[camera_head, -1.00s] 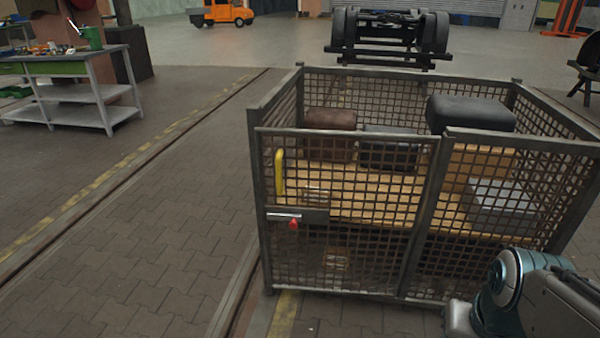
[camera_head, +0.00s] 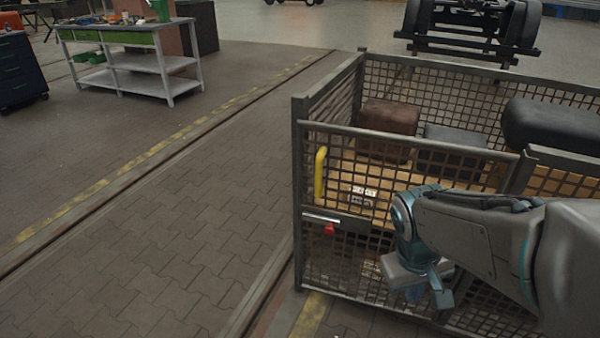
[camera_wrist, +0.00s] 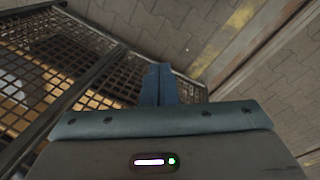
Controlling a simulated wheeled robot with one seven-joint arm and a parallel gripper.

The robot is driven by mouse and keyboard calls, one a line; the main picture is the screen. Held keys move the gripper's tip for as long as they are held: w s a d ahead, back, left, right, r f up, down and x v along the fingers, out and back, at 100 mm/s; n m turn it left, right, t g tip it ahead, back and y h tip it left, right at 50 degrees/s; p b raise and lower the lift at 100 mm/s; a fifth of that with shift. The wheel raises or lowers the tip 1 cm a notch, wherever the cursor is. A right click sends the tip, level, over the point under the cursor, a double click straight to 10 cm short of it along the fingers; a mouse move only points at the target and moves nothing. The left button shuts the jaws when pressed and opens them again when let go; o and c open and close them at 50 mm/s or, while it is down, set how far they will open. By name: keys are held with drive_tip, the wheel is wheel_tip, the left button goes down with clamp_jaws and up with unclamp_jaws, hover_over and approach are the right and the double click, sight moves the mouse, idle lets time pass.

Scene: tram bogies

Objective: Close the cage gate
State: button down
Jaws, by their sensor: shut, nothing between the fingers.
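The cage gate is the left mesh panel (camera_head: 400,150) on the front of a grey wire cage (camera_head: 440,60). It has a yellow handle (camera_head: 321,174) and, below that, a latch with a metal bar and a red knob (camera_head: 329,229). The gate's left edge stands close by the corner post; whether a gap remains I cannot tell. My gripper (camera_head: 414,293) points down in front of the gate's lower right part, partly hidden by my wrist. In the wrist view its blue fingers (camera_wrist: 160,85) are together and empty, near the mesh; contact is unclear.
The cage holds a brown case (camera_head: 388,128), a dark box (camera_head: 455,137) and a black case (camera_head: 550,125). A workbench (camera_head: 125,62) and a dark drawer cabinet (camera_head: 18,70) stand at the far left. The paved floor left of the cage is clear, with a rail running through it.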

drive_tip(key=w+d+f+n+h, duration=0.1)
drive_tip(key=w+f+n+h, duration=0.2)
drive_tip(key=w+f+n, duration=0.15)
drive_tip(key=n+t+b, duration=0.5)
drive_tip(key=n+t, duration=1.2)
drive_tip(key=n, duration=0.9)
approach(303, 190)
drive_tip(key=shift+y, duration=0.3)
drive_tip(key=x, duration=0.2)
drive_tip(key=b+x, duration=0.1)
drive_tip(key=x, duration=0.1)
drive_tip(key=b+x, duration=0.1)
drive_tip(key=x, duration=0.1)
drive_tip(key=shift+w+d, duration=0.3)
drive_tip(key=shift+d, duration=0.15)
drive_tip(key=shift+a, duration=0.1)
